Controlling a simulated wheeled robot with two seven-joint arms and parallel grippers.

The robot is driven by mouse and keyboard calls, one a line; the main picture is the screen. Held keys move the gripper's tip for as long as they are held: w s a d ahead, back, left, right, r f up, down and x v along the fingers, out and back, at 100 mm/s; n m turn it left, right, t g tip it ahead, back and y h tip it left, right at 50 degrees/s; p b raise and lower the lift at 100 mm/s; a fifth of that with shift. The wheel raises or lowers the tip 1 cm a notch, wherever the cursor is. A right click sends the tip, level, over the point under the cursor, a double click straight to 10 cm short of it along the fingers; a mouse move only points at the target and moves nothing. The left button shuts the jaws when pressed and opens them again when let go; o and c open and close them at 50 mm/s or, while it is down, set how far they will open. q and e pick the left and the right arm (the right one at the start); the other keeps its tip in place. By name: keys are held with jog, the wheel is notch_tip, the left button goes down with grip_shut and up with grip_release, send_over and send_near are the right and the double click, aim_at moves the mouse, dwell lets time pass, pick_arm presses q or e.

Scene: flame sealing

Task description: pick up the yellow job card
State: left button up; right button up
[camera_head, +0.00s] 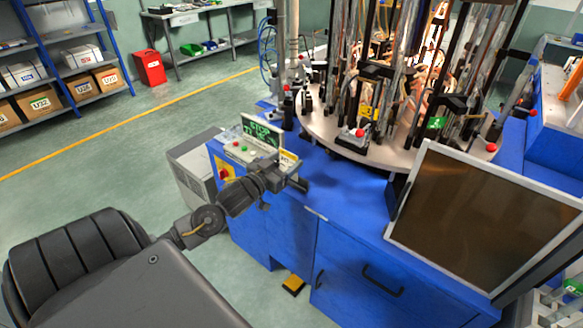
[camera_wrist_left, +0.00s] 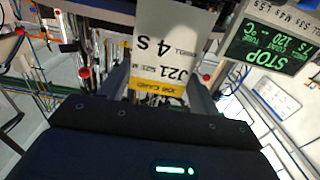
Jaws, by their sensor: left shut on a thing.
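The job card (camera_wrist_left: 165,40) is white with a yellow strip and black print reading J21 and 4 S; it appears upside down in the left wrist view. In the head view a small pale and yellow part of it (camera_head: 288,160) shows just beyond my left gripper (camera_head: 297,183). My left gripper is shut on the card, which sits between its two fingers in the wrist view. The gripper is over the blue bench top, beside the control panel. The exact contact at the fingertips is hard to see. My right gripper is in neither view.
The green STOP display (camera_head: 262,132) stands on the control box close behind the gripper. The round carousel (camera_head: 335,135) with upright rods is at the back. A large dark screen (camera_head: 480,215) stands at the right. Bare blue bench top (camera_head: 345,195) lies between.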

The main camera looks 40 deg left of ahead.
pick_arm(q)
jog(key=s+d+r, duration=0.2)
jog(key=s+r, duration=0.1)
jog(key=s, duration=0.5)
jog(key=shift+r, duration=0.2)
